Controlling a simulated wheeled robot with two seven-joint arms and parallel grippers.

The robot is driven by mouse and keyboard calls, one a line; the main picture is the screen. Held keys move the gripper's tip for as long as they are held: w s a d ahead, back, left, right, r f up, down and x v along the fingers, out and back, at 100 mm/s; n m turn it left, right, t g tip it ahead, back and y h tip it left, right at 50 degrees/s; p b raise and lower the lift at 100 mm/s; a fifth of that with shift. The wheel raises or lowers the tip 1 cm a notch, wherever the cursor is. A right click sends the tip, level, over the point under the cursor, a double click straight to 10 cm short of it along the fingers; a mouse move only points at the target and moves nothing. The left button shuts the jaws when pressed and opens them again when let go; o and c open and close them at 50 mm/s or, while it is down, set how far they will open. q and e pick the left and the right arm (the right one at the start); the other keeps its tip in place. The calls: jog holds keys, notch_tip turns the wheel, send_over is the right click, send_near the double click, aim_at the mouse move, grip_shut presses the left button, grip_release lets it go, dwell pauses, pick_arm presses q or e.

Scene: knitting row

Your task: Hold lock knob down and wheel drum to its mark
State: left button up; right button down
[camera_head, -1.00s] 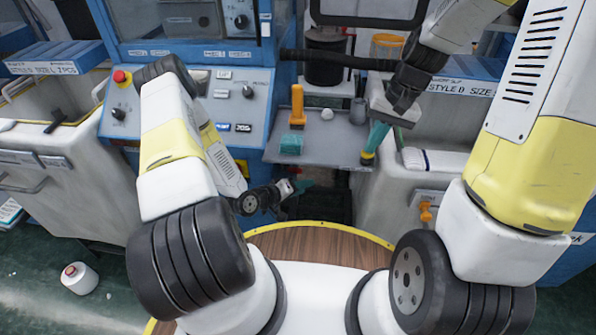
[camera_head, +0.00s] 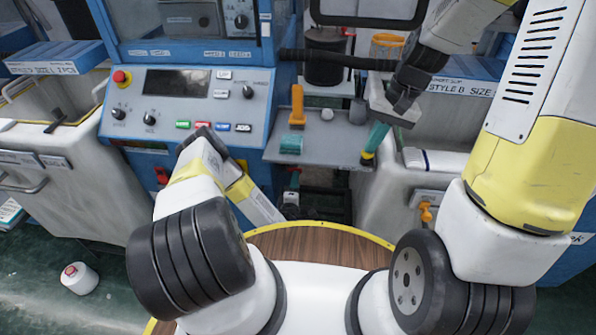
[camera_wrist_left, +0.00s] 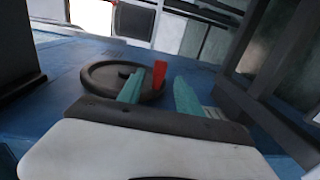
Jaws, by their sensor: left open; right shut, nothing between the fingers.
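In the left wrist view a dark round disc (camera_wrist_left: 105,80), which looks like the drum's wheel, sits on a blue machine face. An upright red piece (camera_wrist_left: 159,72) shows at its right side; I cannot tell whether it is the lock knob. My left gripper (camera_wrist_left: 158,80) is open, its teal fingers pointing at the disc, with the red piece seen between the tips. Contact cannot be told. In the head view my left gripper (camera_head: 293,186) is small and partly hidden low at the machine. My right gripper (camera_head: 371,147) is shut and empty above the grey shelf's right end.
The grey shelf (camera_head: 330,145) holds an orange-yellow upright part (camera_head: 297,106) and a teal block (camera_head: 291,144). A control panel (camera_head: 190,108) with an emergency button (camera_head: 121,76) is at left. White bins flank the machine. A thread cone (camera_head: 79,278) lies on the floor.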

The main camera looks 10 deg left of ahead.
pick_arm(q)
jog(key=w, duration=0.7)
jog(key=shift+w+f, duration=0.1)
jog(key=shift+f, duration=0.15)
grip_shut()
dwell(1.1)
